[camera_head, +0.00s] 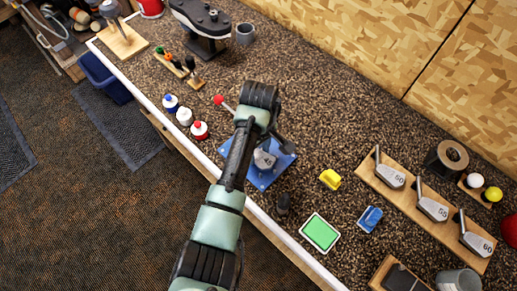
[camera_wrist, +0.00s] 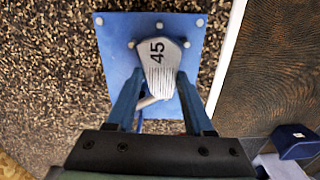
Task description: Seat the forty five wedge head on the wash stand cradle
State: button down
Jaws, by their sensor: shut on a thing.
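The forty five wedge head (camera_head: 264,159) is grey metal and marked 45. It is over the blue wash stand (camera_head: 262,182), a square plate with bolts at its corners. In the wrist view the head (camera_wrist: 160,62) lies with its broad grooved face up, over the blue plate (camera_wrist: 115,40). My gripper (camera_wrist: 160,82) is shut on the head, with one blue finger on each side of it. The cradle under the head is hidden, and I cannot tell whether the head touches it. In the head view my arm covers part of the stand.
A rack (camera_head: 410,213) with wedge heads 50, 55 and 60 stands at the right. A yellow block (camera_head: 330,179), a blue block (camera_head: 370,218) and a green pad (camera_head: 320,233) lie nearer. Several small bottles (camera_head: 184,116) stand left of the stand, by the bench's white edge.

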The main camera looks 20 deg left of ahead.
jog(key=shift+s+f, duration=0.1)
jog(key=shift+f, duration=0.1)
dwell(0.7)
jog(key=shift+c, duration=1)
grip_release()
jog(key=shift+s, duration=0.1)
jog(key=shift+d, duration=0.15)
jog(key=shift+w+r+p, duration=0.25)
jog(key=shift+r+p, duration=0.35)
jog(key=shift+p, duration=0.2)
jog(key=shift+s+r+p, duration=0.15)
jog(key=shift+r+p, duration=0.6)
jog(key=shift+r, duration=0.1)
jog(key=shift+r+p, duration=2.1)
jog(key=shift+p, duration=0.15)
